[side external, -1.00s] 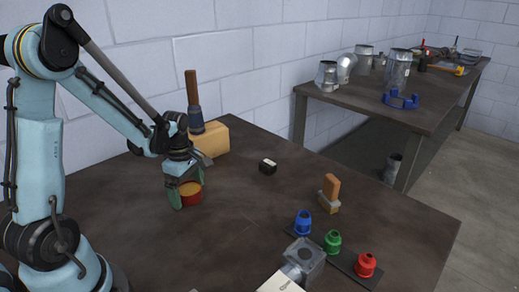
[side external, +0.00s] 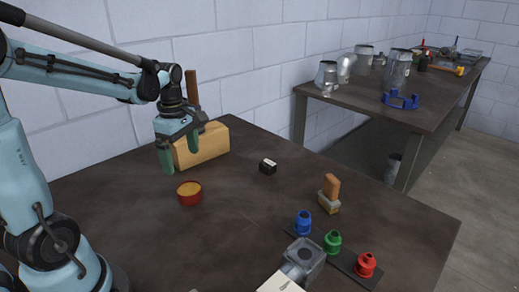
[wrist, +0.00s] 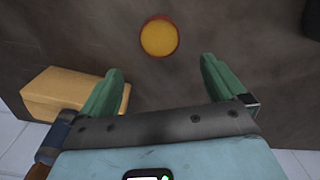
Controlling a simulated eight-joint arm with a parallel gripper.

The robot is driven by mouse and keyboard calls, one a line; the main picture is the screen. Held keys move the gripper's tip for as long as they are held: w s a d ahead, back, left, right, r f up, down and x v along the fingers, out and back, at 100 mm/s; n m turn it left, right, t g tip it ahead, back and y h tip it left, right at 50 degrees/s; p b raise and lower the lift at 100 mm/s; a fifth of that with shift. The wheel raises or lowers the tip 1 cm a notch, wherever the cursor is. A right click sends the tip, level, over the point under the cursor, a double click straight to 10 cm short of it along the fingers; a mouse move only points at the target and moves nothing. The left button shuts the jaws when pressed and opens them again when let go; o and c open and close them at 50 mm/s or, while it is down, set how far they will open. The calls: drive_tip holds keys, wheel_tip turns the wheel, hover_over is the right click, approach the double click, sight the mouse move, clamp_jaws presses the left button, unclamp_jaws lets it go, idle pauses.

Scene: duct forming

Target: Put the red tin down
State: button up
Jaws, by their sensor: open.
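The red tin (side external: 189,194), a short round tin with a yellow-orange top, sits upright on the dark table. It also shows in the wrist view (wrist: 159,37), beyond the fingertips and between their lines. My gripper (side external: 181,158) is open and empty, raised above the table and clear of the tin, a little behind it in the side view. Its two green fingers show in the wrist view (wrist: 160,75), spread wide with nothing between them.
A wooden block (side external: 205,146) stands behind my gripper with a handled tool by it. A small black box (side external: 268,166), an orange-topped brush-like item (side external: 330,193) and blue, green and red fittings (side external: 333,242) are to the right. The table around the tin is clear.

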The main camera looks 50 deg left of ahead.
drive_tip(key=s+d+r+m+t, duration=0.1)
drive_tip(key=d+m+t, duration=0.6)
drive_tip(key=d+m, duration=0.8)
drive_tip(key=shift+s+r+m, duration=0.4)
drive_tip(key=shift+r+m, duration=0.3)
drive_tip(key=shift+m, duration=3)
